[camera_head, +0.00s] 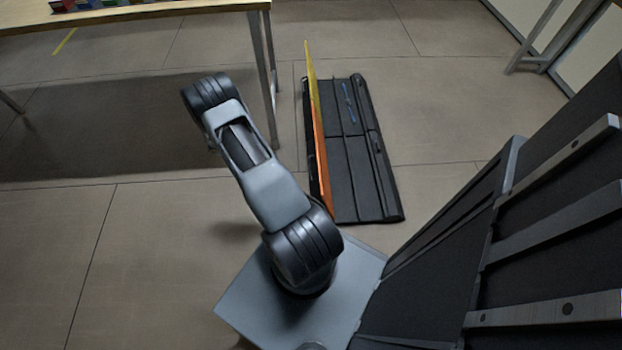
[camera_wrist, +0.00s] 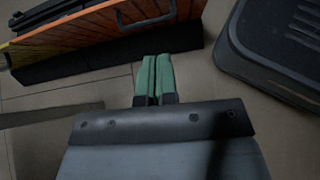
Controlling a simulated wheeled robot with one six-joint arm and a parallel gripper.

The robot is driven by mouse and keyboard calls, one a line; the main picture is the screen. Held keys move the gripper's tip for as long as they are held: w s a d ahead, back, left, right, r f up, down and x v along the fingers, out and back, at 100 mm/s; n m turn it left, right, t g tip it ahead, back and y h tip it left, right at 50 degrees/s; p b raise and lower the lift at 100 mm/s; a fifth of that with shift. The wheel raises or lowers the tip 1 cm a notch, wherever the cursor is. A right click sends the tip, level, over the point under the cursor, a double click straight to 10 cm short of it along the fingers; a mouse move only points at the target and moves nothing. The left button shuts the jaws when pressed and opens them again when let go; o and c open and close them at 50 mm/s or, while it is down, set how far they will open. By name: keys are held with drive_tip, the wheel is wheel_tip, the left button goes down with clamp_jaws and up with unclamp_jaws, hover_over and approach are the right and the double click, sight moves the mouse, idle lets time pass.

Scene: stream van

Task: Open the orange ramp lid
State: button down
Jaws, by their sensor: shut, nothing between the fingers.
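In the camera_head view, the orange ramp lid (camera_head: 318,140) stands steeply upright along the left long edge of a dark, flat case (camera_head: 352,165) on the floor. The case's inside is uncovered, with a thin blue item (camera_head: 348,102) in it. In the wrist view, the orange lid (camera_wrist: 85,38) crosses the upper left, with dark fittings along it and a dark wall below. My gripper (camera_wrist: 156,60) shows green fingers pressed together and empty. Its tips appear close to the dark wall; I cannot tell whether they touch. In the camera_head view the gripper is hidden.
A wooden table (camera_head: 140,14) with metal legs and small coloured boxes stands at top left. A metal frame leg (camera_head: 545,40) is at upper right. A dark ribbed object (camera_wrist: 275,40) lies right in the wrist view.

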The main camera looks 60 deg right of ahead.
drive_tip(key=shift+n+g+h, duration=0.3)
drive_tip(key=shift+n+g, duration=0.1)
drive_tip(key=shift+f+b+x, duration=0.2)
drive_tip(key=shift+b+x, duration=0.95)
drive_tip(key=shift+x, duration=3.2)
drive_tip(key=shift+f+b+x, duration=0.2)
drive_tip(key=shift+b+x, duration=0.9)
drive_tip(key=shift+x, duration=3.3)
drive_tip(key=shift+w+a, duration=0.2)
